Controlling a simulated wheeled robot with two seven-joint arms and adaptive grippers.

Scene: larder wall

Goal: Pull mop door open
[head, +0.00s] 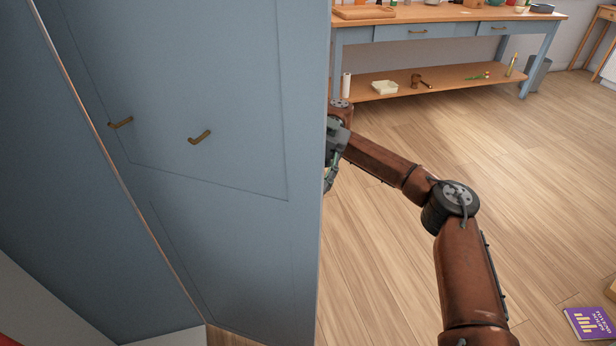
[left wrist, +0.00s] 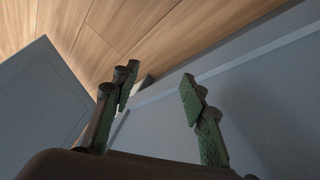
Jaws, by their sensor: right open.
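A tall blue cupboard front (head: 240,80) fills the left of the head view. I cannot tell which panel is the mop door. My right gripper (head: 330,178) is at the cupboard's right edge, partly hidden behind it, apart from both handles; it is open. My left gripper (left wrist: 158,95) shows only in the left wrist view. Its fingers are spread with nothing seen between them, near blue-grey panels. No handle shows there.
A thin wooden edge (head: 110,125) runs down between the blue panels. A workbench (head: 440,14) with blue drawers and a lower shelf (head: 440,82) stands at the back right. A purple book (head: 590,323) lies on the floor at the lower right. Open wooden floor (head: 530,170) lies between.

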